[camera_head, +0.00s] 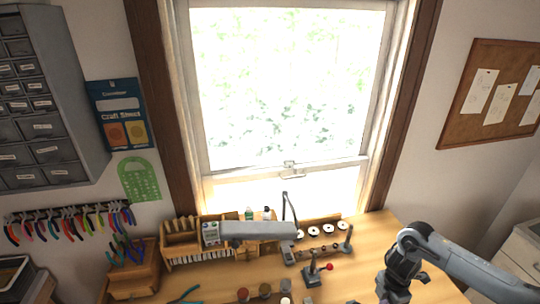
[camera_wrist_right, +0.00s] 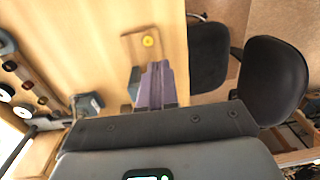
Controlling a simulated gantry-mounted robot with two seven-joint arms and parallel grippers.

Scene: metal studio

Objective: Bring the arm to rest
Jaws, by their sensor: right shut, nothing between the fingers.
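My right arm comes in from the right in the head view and bends down over the right end of the wooden workbench (camera_head: 375,235). My right gripper (camera_head: 393,292) is low at the bottom edge there, its fingertips hard to make out. In the right wrist view the gripper's fingers (camera_wrist_right: 156,75) are together, with nothing between them. They point toward a small wooden block (camera_wrist_right: 133,48) with a yellow round piece (camera_wrist_right: 148,41) on it; I cannot tell the height above the bench. My left gripper does not show in either view.
A wooden organiser (camera_head: 183,245) stands at the back. Dark chairs (camera_wrist_right: 275,80) are beyond the bench edge.

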